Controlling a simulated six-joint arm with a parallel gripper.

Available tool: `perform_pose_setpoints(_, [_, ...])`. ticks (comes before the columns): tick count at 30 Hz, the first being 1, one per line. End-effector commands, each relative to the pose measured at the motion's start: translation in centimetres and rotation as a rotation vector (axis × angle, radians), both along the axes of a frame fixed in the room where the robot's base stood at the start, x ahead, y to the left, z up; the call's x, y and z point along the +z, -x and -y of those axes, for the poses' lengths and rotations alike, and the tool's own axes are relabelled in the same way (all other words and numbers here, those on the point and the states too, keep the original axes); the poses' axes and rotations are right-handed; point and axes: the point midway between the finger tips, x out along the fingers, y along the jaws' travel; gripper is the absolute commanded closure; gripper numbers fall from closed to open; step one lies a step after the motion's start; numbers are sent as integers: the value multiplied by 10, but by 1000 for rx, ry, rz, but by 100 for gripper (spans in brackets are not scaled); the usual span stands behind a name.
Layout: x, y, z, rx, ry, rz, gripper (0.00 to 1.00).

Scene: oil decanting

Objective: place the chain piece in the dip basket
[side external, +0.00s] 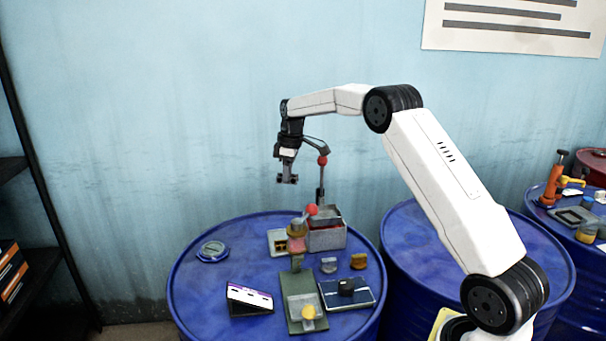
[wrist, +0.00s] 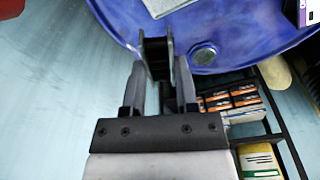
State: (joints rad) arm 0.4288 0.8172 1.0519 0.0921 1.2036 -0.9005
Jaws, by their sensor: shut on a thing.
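My gripper (side external: 287,179) hangs pointing down above the back of the blue drum, high over its top. In the wrist view its fingers (wrist: 160,72) are shut on a small dark piece (wrist: 157,48), which I take for the chain piece. In the side view the piece is a small dark shape at the fingertips. A grey box (side external: 327,238) with a red rim stands at the drum's back right, with a metal basket (side external: 327,215) at its top, apparently the dip basket. My gripper is above and left of it, not touching. The basket's inside is hidden.
A lever post (side external: 320,190) with red knobs rises beside the box. A shelf stands left.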

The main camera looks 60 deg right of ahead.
Motion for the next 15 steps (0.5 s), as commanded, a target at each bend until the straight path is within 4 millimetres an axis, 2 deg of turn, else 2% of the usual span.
perform_pose_setpoints(15, [25,81,8,-500,8,-11,100])
